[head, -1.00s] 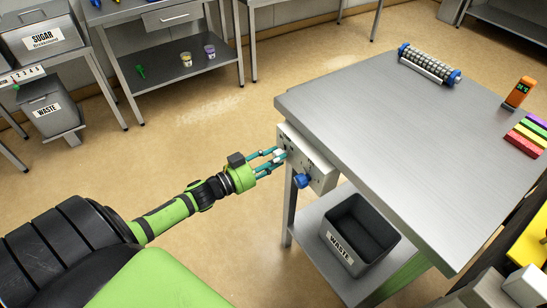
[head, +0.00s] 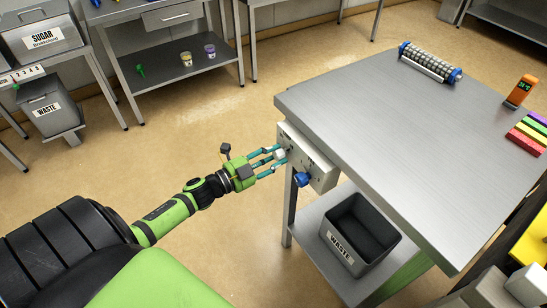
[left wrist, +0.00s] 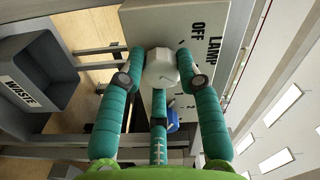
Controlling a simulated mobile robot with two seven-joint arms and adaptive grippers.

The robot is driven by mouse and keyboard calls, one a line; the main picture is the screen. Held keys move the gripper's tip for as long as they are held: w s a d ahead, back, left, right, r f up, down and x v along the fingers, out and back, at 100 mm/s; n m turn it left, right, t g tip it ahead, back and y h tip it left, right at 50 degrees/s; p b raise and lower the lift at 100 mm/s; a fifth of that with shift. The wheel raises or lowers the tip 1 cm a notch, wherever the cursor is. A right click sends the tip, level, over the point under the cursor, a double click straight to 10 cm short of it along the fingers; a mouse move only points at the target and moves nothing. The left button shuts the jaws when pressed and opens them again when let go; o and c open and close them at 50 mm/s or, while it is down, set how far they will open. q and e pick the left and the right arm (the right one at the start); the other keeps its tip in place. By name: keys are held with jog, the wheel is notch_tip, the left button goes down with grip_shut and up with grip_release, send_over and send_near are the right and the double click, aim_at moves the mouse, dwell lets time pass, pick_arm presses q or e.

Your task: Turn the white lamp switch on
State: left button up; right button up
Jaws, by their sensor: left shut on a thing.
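The white lamp switch is a faceted knob (left wrist: 161,68) on a pale control box (left wrist: 180,22) marked LAMP and OFF. The box (head: 309,160) hangs under the near left corner of the metal table in the head view, where the knob (head: 280,153) shows small. My left gripper (head: 279,158) has its teal fingers closed around the knob. In the left wrist view, two fingers (left wrist: 161,76) flank the knob and a third lies below it. The knob's pointer mark is too small to read surely. My right gripper is out of view.
A blue knob (head: 302,180) sits on the same box, close to my fingers. The metal table (head: 390,130) is above and to the right, with a black waste bin (head: 343,251) on its lower shelf. Open floor (head: 190,130) lies to the left.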

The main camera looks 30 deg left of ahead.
pick_arm(q)
jog(key=shift+a+f+m, duration=0.2)
jog(key=shift+m, duration=0.4)
jog(key=shift+r, duration=0.15)
jog(key=o, duration=1.1)
jog(key=shift+a, duration=0.1)
jog(key=shift+o, duration=0.2)
jog(key=v, duration=1.2)
